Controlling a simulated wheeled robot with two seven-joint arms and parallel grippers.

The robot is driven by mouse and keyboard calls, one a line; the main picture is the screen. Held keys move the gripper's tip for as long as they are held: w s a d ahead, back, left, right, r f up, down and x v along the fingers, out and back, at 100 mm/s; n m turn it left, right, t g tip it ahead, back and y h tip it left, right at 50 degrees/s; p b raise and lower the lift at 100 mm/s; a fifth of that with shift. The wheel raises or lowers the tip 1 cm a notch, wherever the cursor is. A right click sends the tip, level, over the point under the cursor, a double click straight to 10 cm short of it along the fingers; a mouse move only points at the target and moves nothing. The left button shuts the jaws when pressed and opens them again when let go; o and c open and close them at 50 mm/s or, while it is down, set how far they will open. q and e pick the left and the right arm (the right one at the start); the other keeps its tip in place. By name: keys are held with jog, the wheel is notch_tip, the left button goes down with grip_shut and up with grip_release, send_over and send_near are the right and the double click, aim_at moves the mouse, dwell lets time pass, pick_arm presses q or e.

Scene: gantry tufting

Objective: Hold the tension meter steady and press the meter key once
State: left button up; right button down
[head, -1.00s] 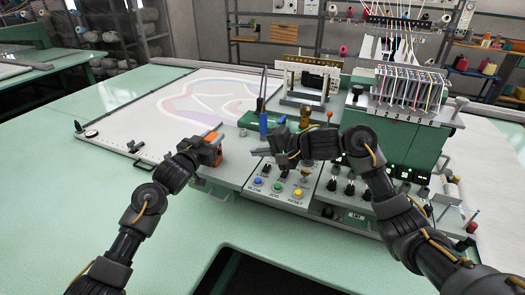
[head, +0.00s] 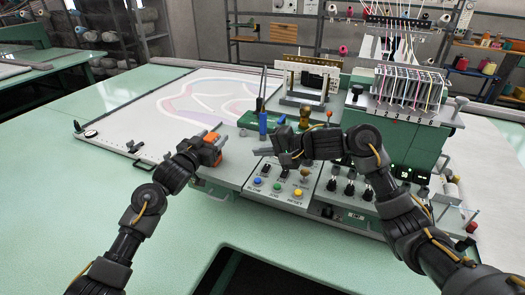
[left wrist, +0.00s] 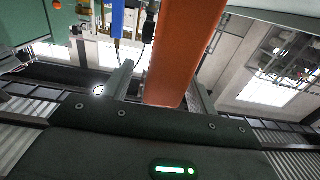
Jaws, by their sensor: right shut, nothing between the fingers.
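The orange tension meter (head: 211,157) is at my left gripper (head: 210,140), above the left edge of the machine's control panel. My right gripper (head: 264,151) is shut and empty. It is to the right of the meter and apart from it, its tips pointing left toward it. The meter key is not distinguishable in either view.
The control panel carries blue (head: 254,183), green (head: 276,187) and yellow (head: 298,193) buttons below my right gripper. A blue-handled tool (head: 263,122) stands behind the gripper. The thread head (head: 405,88) rises at the right. The pale green table (head: 60,190) is clear at left.

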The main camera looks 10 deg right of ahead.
pick_arm(q)
jog(key=shift+r, duration=0.1)
jog(key=v, duration=1.2)
